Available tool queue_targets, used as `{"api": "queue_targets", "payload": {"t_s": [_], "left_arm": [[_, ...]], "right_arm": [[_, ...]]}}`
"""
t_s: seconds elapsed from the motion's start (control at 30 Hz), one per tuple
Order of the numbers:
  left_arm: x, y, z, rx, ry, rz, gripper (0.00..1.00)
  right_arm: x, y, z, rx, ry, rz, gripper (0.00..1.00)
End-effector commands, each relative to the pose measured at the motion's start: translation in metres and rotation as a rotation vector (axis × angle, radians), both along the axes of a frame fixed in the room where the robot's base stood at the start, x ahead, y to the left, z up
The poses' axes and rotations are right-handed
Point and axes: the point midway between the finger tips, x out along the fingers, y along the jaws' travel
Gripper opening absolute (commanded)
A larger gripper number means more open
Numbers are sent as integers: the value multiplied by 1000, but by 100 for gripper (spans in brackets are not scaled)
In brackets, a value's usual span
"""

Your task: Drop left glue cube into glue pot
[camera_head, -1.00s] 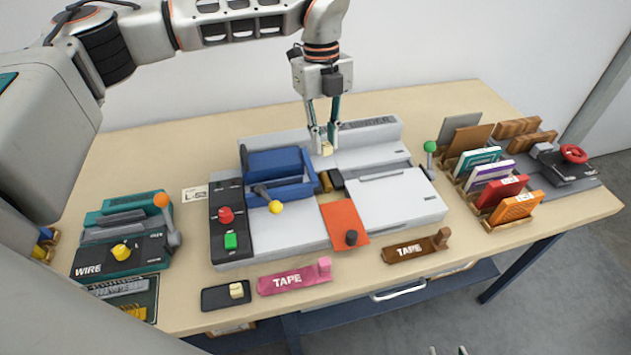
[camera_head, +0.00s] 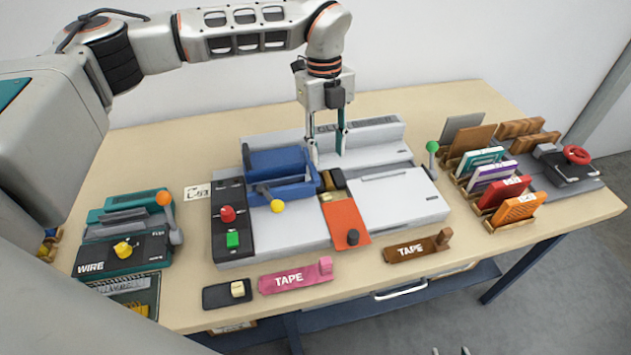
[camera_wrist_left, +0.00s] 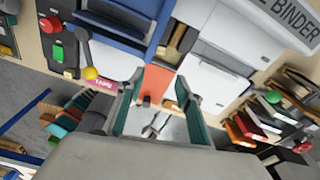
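My left gripper (camera_head: 327,155) is open and empty above the grey binder machine. Its two fingers stand apart in the left wrist view (camera_wrist_left: 155,105). No cube shows between them. A small dark-and-tan recessed part (camera_head: 326,181), which looks like the glue pot, lies below the gripper, beside the blue clamp. It also shows in the left wrist view (camera_wrist_left: 174,45). Another cream cube (camera_head: 237,289) sits on the small dark tray (camera_head: 212,297) at the front. Two tips of my right gripper (camera_head: 450,351) show apart at the bottom edge.
The blue clamp (camera_head: 277,163) with a yellow-knobbed lever stands left of the pot. An orange strip (camera_head: 345,220) and white plate (camera_head: 400,200) lie in front and right. Pink (camera_head: 290,279) and brown (camera_head: 410,249) tape holders line the front. A book rack stands right.

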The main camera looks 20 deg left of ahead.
Motion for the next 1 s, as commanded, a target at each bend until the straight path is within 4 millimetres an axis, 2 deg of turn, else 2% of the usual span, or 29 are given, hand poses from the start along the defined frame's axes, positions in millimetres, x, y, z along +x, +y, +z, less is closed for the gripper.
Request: {"api": "queue_targets", "payload": {"t_s": [0.17,0.27,0.5,0.7,0.83,1.0], "left_arm": [[1,1,7,0,-1,0,35],[3,2,19,0,-3,0,35],[7,5,68,-1,-4,0,35],[9,9,101,0,-3,1,35],[10,10,114,0,0,0,35],[10,10,119,0,0,0,35]], "right_arm": [[-1,4,-1,8,4,-4,40],[-1,4,0,7,3,-3,40],[0,3,0,7,1,-3,40],[0,3,0,6,0,-2,40],[0,3,0,6,0,-2,40],[0,3,0,6,0,-2,40]]}}
